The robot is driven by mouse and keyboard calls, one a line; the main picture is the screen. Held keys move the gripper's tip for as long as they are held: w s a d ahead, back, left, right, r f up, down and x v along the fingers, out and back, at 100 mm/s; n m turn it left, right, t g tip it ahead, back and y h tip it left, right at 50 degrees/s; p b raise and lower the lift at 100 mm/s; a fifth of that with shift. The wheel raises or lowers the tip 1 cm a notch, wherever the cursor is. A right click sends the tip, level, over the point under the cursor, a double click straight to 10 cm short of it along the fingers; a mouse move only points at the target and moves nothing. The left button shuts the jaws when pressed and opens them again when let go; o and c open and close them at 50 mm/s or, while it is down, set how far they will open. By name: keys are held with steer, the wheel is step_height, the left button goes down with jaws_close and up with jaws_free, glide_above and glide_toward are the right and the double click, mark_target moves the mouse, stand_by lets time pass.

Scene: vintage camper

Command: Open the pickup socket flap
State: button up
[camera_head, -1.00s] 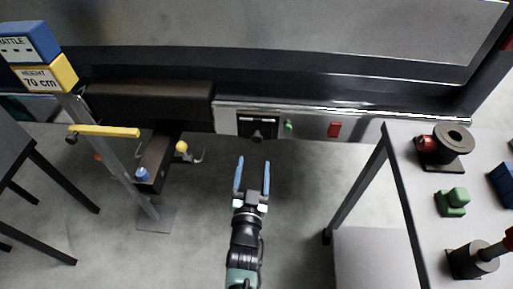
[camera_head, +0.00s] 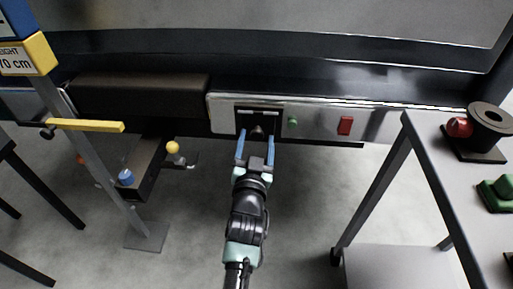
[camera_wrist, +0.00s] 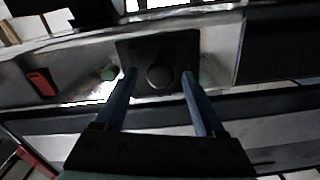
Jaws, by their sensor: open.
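The pickup socket (camera_head: 258,127) is a dark square plate with a round dark cap, set in the pale bumper panel. Its round cap also shows in the wrist view (camera_wrist: 160,76), between my two fingers. The flap looks closed, though my fingers partly cover it in the head view. My gripper (camera_head: 256,134) is open, with one blue finger on each side of the cap. It also shows in the wrist view (camera_wrist: 159,74). I cannot tell whether either finger touches the cap.
Right of the socket are a green round button (camera_head: 293,121) and a red rectangle (camera_head: 345,125) on the bumper panel (camera_head: 390,124). A grey table (camera_head: 433,170) stands at the right. A post with a yellow bar (camera_head: 88,125) and a tow hitch with a yellow ball (camera_head: 172,147) are at the left.

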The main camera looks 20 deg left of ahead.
steer(key=shift+w+a, duration=0.1)
steer(key=shift+w, duration=0.25)
jaws_close()
stand_by(0.3)
stand_by(1.1)
